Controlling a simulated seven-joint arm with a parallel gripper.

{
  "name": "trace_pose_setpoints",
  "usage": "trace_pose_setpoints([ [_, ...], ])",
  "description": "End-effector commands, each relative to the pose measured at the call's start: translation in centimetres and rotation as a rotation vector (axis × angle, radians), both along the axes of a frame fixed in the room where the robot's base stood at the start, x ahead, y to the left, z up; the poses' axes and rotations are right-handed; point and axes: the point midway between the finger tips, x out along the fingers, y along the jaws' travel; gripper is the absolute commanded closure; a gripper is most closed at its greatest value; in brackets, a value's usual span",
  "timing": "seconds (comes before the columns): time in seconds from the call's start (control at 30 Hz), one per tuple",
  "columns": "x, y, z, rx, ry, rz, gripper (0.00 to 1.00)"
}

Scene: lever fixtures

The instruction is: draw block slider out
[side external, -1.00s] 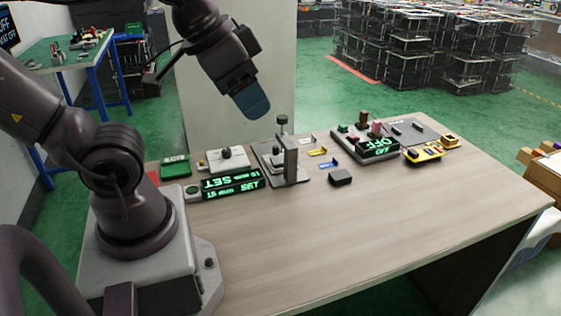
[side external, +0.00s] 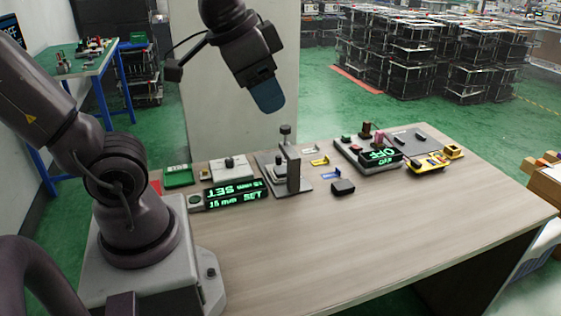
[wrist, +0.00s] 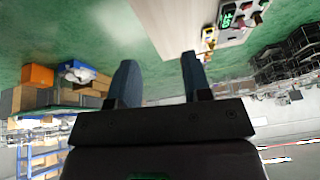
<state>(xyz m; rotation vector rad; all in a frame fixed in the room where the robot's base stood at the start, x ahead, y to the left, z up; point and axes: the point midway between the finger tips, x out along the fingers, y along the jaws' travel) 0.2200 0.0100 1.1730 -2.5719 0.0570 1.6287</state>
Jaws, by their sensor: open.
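Several small fixtures stand along the far side of the wooden table. A grey upright stand with a dark knob (side external: 293,170) sits on a flat plate. Left of it is a white box with a dark knob (side external: 231,167). In front of that box is a black display block with green "SET" lettering (side external: 236,193). I cannot tell which part is the block slider. My gripper (side external: 268,97) is high above the table's back edge, clear of every fixture. In the wrist view its two blue fingers are apart with nothing between them (wrist: 160,78).
A small black block (side external: 343,187) lies near the middle. The table's front (side external: 400,225) is bare.

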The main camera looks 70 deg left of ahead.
Motion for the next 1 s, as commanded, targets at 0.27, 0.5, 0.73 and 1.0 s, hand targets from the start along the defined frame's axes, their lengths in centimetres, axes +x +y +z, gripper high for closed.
trace_pose_setpoints([
  [0.27,9.2,5.8,2.6,0.126,0.185,-0.297,0.55],
  [0.5,16.1,13.8,0.7,0.14,0.3,-0.604,0.55],
  [0.73,19.6,23.2,-4.6,0.091,0.33,-0.91,0.55],
  [1.0,18.3,34.1,-14.1,0.012,0.237,-1.246,0.55],
])
